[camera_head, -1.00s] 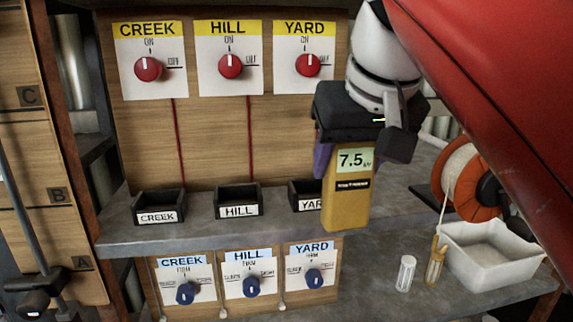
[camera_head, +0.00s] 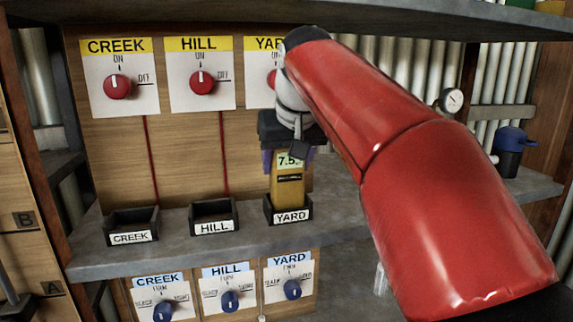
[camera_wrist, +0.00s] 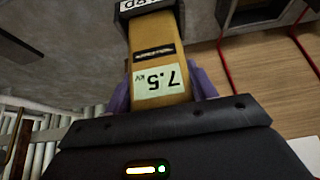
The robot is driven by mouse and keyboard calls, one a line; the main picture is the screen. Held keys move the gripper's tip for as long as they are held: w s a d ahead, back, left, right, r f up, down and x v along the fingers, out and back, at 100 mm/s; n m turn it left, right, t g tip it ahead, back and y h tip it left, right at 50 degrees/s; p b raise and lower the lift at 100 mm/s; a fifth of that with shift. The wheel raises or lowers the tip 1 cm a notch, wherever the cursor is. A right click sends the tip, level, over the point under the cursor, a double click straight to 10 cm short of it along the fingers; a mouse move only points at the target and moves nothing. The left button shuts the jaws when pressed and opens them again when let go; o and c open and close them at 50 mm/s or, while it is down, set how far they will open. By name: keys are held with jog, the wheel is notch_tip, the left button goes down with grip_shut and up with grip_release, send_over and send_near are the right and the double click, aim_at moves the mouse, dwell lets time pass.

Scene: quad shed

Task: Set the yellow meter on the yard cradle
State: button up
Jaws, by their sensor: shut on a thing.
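The yellow meter (camera_head: 287,188) stands upright with its lower end inside the black YARD cradle (camera_head: 289,215) on the shelf. Its display reads 7.5. In the wrist view the meter (camera_wrist: 155,52) runs from my gripper down to the cradle, whose label (camera_wrist: 140,5) shows at the top edge. My gripper (camera_head: 285,160) is shut on the meter's upper part, with purple fingers on both sides (camera_wrist: 160,90). The cradle's inside is hidden, so I cannot tell whether the meter rests on its floor.
The empty CREEK cradle (camera_head: 131,228) and HILL cradle (camera_head: 214,217) stand to the left on the same shelf (camera_head: 170,245). A board with red knobs rises behind, and the YARD knob is partly hidden by my arm. Blue knobs sit below the shelf.

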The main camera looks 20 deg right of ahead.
jog(key=shift+f, duration=0.2)
jog(key=o, duration=0.7)
jog(key=shift+f, duration=0.1)
jog(key=o, duration=0.5)
jog(key=shift+r, duration=0.3)
jog(key=p+v, duration=0.3)
jog(key=v, duration=0.9)
